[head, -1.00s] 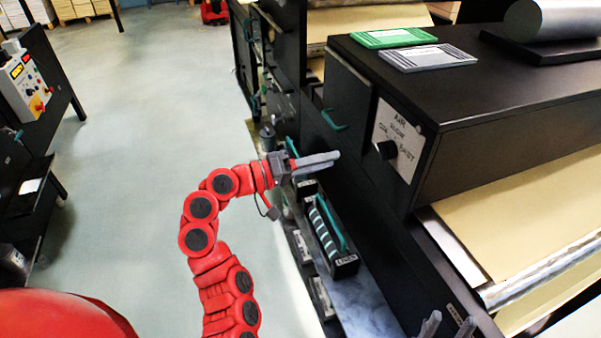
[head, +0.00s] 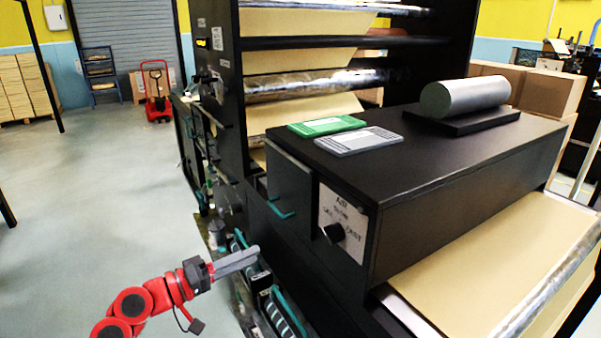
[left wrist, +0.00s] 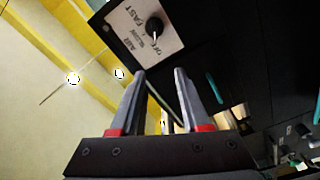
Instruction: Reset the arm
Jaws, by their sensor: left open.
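My left arm is red with dark joints and reaches in from the lower left of the head view. My left gripper (head: 240,260) is grey, open and empty. It is beside the dark machine's side, left of and below the control plate. In the left wrist view its two fingers (left wrist: 160,73) stand apart with nothing between them. The black air knob (head: 333,232) on its white label plate is to the right of the gripper, apart from it. The knob also shows in the left wrist view (left wrist: 155,27), beyond the fingertips. My right gripper is not visible.
A holder with teal-striped pieces (head: 280,315) is just below the gripper. A teal handle (head: 281,211) sticks out of the machine. A green card (head: 327,126), a grey card (head: 358,140) and a grey cylinder (head: 465,97) lie on top. The floor at left is clear.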

